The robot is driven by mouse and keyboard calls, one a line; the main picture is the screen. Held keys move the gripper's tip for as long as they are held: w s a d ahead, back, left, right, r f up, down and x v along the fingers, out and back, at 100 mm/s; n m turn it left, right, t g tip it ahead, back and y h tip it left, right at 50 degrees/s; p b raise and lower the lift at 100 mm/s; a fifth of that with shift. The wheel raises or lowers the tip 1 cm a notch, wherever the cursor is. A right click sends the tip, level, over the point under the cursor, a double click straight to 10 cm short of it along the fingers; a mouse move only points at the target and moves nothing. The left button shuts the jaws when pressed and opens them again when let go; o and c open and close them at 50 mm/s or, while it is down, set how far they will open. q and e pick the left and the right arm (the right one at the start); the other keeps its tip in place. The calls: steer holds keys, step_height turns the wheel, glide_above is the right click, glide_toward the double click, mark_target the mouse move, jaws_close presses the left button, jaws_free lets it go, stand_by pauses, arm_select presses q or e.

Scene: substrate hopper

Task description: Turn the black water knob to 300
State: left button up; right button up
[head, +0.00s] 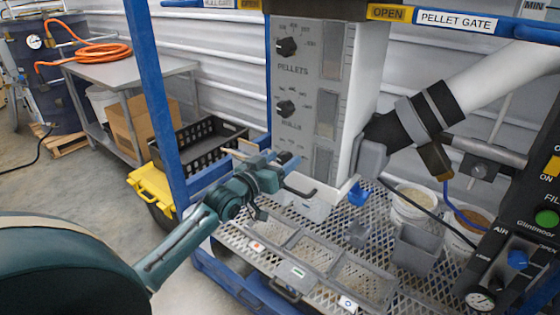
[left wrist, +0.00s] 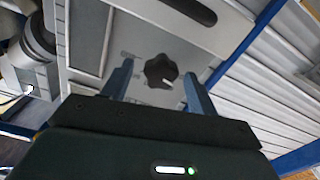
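The grey hopper panel (head: 318,60) carries a black knob above the word PELLETS (head: 286,47) and another above HULLS (head: 285,108). No water label is readable; the panel's lower part is partly behind my left gripper (head: 280,160). In the left wrist view, a black lobed knob (left wrist: 160,70) with a small white mark shows between the separated blue fingertips of the left gripper (left wrist: 158,74). The fingers are open; whether they touch the knob I cannot tell. The scale numbers around it are too blurred to read. My right gripper is not in view.
A blue frame post (head: 152,90) stands left of the panel. A black crate (head: 205,147) and a yellow-lidded bin (head: 152,184) stand behind. A control box (head: 520,240) is at right.

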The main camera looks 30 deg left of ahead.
arm_select(q)
steer(key=c, duration=1)
steer(key=shift+o, duration=0.2)
steer(key=shift+m, duration=0.3)
steer(key=m+p, duration=0.2)
steer(key=m, duration=0.2)
steer(key=shift+r, duration=0.15)
steer(key=shift+d+m+p, duration=0.1)
steer(key=shift+m+p, duration=0.3)
steer(key=shift+m, duration=1.2)
steer(key=o, duration=1)
